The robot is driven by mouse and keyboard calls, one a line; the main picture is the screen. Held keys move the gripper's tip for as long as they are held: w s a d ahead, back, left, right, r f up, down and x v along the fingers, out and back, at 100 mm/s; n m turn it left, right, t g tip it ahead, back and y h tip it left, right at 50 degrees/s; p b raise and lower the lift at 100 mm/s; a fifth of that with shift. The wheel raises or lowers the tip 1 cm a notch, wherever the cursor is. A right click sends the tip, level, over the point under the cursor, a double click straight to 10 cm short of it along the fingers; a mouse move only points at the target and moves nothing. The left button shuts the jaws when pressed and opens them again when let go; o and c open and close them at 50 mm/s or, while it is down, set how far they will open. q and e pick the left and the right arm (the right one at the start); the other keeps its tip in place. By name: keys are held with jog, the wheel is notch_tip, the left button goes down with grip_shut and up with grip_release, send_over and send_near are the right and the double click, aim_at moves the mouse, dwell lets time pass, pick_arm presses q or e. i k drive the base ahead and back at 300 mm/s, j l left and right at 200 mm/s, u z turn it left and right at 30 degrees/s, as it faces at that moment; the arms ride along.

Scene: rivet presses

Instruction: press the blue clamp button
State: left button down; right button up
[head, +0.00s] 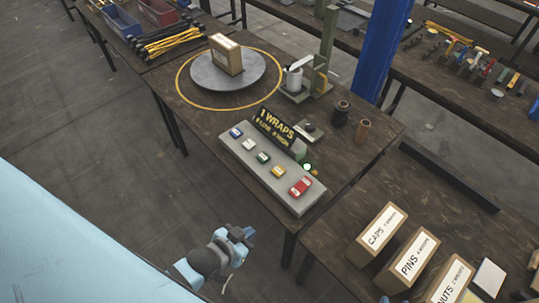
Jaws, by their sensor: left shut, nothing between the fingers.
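The blue button (236,132) is at the far left end of a row on a sloped grey control panel (288,196). White, green, yellow and red buttons follow it to the right. I cannot read a clamp label on it. My left gripper (248,236) is shut and empty. It shows at the lower middle of the head view, on the near side of the table edge and apart from the panel, with the blue button beyond it. My right gripper is not in view.
A black sign (275,126) stands behind the buttons. A turntable (208,76) bears a carton (226,54) inside a yellow ring, beside a green upright machine (326,50). Labelled boxes (408,262) stand on the right table. Floor is clear left of the panel table.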

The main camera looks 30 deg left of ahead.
aim_at(237, 133)
jog(key=u, duration=1.15)
